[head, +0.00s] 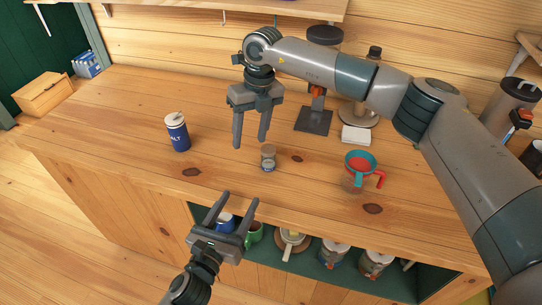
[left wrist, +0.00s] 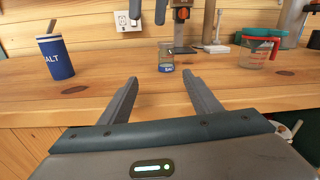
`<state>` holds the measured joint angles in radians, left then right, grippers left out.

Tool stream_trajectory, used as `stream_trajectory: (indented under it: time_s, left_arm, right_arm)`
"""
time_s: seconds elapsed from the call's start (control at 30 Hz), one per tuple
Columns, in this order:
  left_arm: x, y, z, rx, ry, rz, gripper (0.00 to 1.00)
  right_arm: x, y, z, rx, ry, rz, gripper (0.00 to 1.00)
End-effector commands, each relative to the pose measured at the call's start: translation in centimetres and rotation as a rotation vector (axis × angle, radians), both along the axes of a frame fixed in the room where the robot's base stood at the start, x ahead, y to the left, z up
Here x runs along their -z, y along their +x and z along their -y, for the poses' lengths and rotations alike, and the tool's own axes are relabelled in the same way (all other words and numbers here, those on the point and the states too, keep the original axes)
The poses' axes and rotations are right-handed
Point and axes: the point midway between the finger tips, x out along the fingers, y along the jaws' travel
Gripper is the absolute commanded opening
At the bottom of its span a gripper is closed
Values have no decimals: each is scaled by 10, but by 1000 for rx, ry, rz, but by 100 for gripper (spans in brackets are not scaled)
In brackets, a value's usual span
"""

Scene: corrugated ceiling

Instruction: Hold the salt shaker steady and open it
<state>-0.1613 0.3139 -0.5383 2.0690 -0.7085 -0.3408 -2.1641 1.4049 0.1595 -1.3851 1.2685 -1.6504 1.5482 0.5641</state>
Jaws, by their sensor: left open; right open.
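A small clear jar with a blue band low on it, which looks like the salt shaker (head: 268,157), stands upright on the wooden counter (head: 120,120). It also shows in the left wrist view (left wrist: 166,57), beyond the fingers. My left gripper (head: 239,198) is open and empty, in front of the counter edge, its fingers pointing toward the jar but apart from it. My right gripper (head: 250,144) is open, pointing down, above and just left of the jar. Its fingertips show at the top of the left wrist view (left wrist: 147,12). Neither gripper touches the jar.
A blue canister (head: 177,132) with letters reading "ALT" stands at left. A white block (head: 356,135) and a dark-based stand (head: 313,121) are behind. An open shelf below holds mugs and tins.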

Motion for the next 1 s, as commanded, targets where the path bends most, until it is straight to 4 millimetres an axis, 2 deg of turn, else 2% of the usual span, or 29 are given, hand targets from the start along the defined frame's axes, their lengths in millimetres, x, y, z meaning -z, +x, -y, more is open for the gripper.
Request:
stream_trajectory:
  time_s: [0.03, 0.1, 0.23, 0.73, 1.0]
  left_arm:
    - [-1, 0, 3, 15, 30, 22, 57]
    - [-2, 0, 7, 28, 62, 44, 57]
    - [-3, 0, 10, 42, 89, 64, 57]
    - [-4, 4, 12, 41, 90, 66, 57]
    - [-5, 27, 21, 40, 89, 67, 57]
  right_arm:
    - [-8, 10, 15, 18, -57, 20, 49]
    - [-14, 17, 30, 35, -115, 35, 49]
    - [-20, 24, 45, 52, -167, 49, 49]
    - [-21, 24, 45, 53, -169, 49, 49]
    - [-21, 24, 45, 53, -169, 49, 49]
